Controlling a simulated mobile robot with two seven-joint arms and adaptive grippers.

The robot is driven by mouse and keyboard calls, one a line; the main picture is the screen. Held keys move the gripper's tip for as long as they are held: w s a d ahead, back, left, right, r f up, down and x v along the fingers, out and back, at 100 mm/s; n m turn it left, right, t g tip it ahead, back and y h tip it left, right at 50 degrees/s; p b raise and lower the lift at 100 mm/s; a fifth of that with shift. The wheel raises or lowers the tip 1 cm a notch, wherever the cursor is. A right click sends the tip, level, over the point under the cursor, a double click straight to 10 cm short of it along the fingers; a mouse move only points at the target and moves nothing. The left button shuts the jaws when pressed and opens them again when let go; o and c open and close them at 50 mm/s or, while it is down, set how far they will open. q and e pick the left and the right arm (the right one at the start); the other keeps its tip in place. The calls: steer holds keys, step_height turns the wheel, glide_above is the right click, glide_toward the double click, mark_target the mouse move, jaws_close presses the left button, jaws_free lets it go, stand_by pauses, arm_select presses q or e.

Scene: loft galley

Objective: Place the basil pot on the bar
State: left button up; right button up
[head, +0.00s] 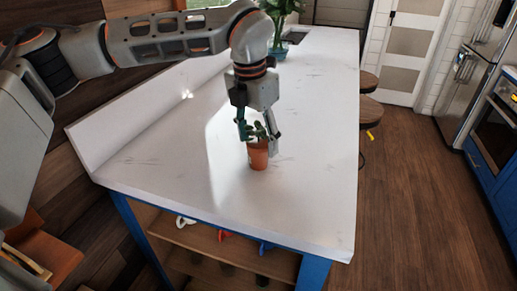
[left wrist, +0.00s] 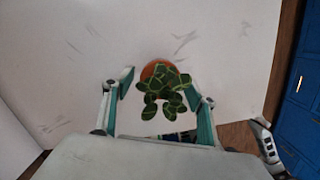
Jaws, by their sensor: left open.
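The basil pot, a small terracotta pot (head: 258,156) with green leaves, stands upright on the white bar top (head: 310,190) near its front edge. My left gripper (head: 259,143) points down over it and is open, with one finger on each side of the plant. In the left wrist view, the leaves (left wrist: 165,90) show between the two spread fingertips (left wrist: 164,88), and part of the orange pot rim (left wrist: 156,69) shows behind them. I cannot tell whether the fingers touch the pot. My right gripper is not seen.
A larger potted plant (head: 278,45) stands at the far end of the bar. Stools (head: 370,107) stand along its right side. Open shelves with small colored items (head: 186,221) lie below the front edge. Most of the bar top is clear.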

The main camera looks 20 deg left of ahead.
arm_select(q)
steer(key=r, duration=0.5)
steer(key=s+r, duration=0.1)
steer(key=r, duration=0.2)
steer(key=shift+a+r, duration=0.2)
steer(key=shift+r, duration=0.05)
